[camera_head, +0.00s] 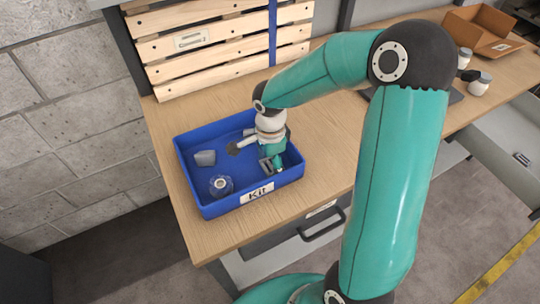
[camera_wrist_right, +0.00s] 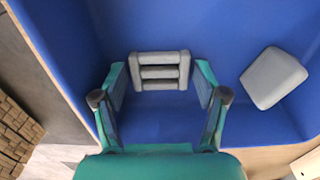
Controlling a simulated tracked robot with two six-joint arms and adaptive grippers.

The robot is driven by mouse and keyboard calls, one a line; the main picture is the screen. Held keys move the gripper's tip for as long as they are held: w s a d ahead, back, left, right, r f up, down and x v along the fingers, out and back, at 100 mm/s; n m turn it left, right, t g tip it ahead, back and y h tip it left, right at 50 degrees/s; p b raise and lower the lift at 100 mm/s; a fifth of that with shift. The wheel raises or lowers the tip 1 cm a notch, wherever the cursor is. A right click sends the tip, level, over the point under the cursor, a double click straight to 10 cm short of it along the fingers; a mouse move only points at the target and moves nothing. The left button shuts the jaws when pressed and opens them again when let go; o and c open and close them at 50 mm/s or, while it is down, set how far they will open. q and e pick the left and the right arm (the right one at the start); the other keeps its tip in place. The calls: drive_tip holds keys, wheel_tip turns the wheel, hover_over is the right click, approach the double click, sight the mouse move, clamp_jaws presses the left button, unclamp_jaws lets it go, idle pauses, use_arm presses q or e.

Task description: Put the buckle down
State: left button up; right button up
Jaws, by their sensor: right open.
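The buckle (camera_wrist_right: 160,72) is a grey frame with crossbars. In the right wrist view it lies in the blue kit tray (camera_wrist_right: 225,25), just beyond and between the spread fingertips. In the head view the buckle (camera_head: 266,165) shows at the right side of the tray (camera_head: 224,207), partly covered by my gripper. My right gripper (camera_head: 272,160) reaches down into the tray; it also shows in the right wrist view (camera_wrist_right: 160,84), open, with a gap between each finger and the buckle. My left gripper is not in view.
In the tray, a light grey block (camera_head: 205,158) and a clear roll (camera_head: 220,185) lie at the left, and a dark round piece (camera_head: 233,148) at the back. A slatted wooden panel (camera_head: 205,45) stands behind.

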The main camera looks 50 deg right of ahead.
sight(270, 165)
wheel_tip(270, 165, up, 12)
drive_tip(key=shift+p, duration=0.3)
drive_tip(key=shift+r, duration=0.15)
idle(0.4)
